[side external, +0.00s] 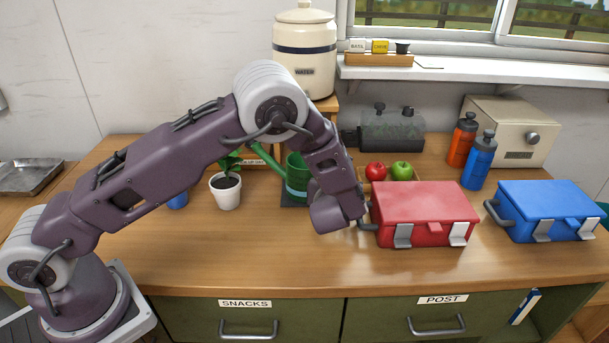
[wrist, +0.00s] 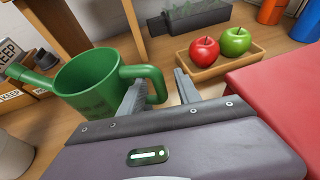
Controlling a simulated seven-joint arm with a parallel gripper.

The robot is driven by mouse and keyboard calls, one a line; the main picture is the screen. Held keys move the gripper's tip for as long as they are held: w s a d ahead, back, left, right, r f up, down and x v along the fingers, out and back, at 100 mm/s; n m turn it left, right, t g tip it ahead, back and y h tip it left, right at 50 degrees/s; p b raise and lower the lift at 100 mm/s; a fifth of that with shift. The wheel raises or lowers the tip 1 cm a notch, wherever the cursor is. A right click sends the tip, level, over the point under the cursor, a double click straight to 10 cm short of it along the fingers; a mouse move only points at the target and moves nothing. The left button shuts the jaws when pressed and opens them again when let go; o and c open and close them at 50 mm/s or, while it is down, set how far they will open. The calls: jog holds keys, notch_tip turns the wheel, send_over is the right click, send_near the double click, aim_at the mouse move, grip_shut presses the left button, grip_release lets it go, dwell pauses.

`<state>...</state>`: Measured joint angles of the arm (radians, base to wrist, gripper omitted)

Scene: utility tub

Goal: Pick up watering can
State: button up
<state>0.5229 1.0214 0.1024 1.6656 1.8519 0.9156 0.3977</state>
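The green watering can (side external: 297,178) stands upright on a dark mat on the wooden counter, partly hidden behind my arm in the side view. In the wrist view the can (wrist: 88,85) is at the left, with its spout to the left and its loop handle (wrist: 158,82) to the right. My gripper (wrist: 160,77) is open, with its two fingers apart. The handle's outer bar shows between the fingertips, and the left finger overlaps the handle's opening. I cannot tell whether either finger touches the handle. The fingers are hidden in the side view.
A red box (side external: 425,212) stands close to the right of my gripper. Behind are a wooden tray (wrist: 215,66) with a red and a green apple. A potted plant (side external: 227,190) stands left of the can. The counter's front middle is clear.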

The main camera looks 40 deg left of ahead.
grip_shut()
dwell(1.4)
